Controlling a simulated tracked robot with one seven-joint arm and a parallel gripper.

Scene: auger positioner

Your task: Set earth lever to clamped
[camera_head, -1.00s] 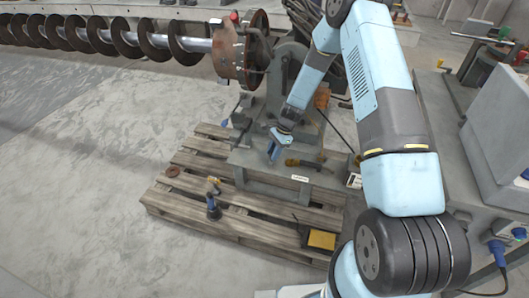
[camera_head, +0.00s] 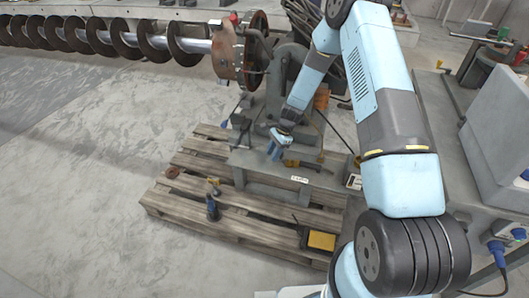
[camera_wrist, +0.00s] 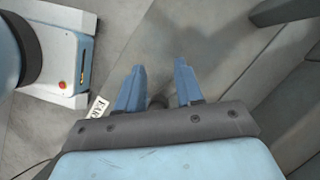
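My gripper (camera_head: 274,146) points down over the grey ledge (camera_head: 262,192) of the machine's base. In the wrist view its two blue fingers (camera_wrist: 159,86) are apart. A dark round knob or stub (camera_wrist: 158,102) shows between them, partly hidden by the gripper body, with gaps at its sides. I cannot tell whether it belongs to the earth lever. A dark piece with a yellow-brown end (camera_head: 303,164) sits on the ledge just right of my gripper; it may be the lever. A small white label (camera_head: 299,179) is on the ledge's front edge, its lettering too small to read surely.
A wooden pallet (camera_head: 250,228) lies under the base, with a blue-and-yellow tool (camera_head: 212,203) and a yellow box (camera_head: 321,240) on it. The large auger (camera_head: 120,38) and its flange (camera_head: 228,55) stand behind. A grey cabinet (camera_head: 497,120) is at right. Open floor lies left.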

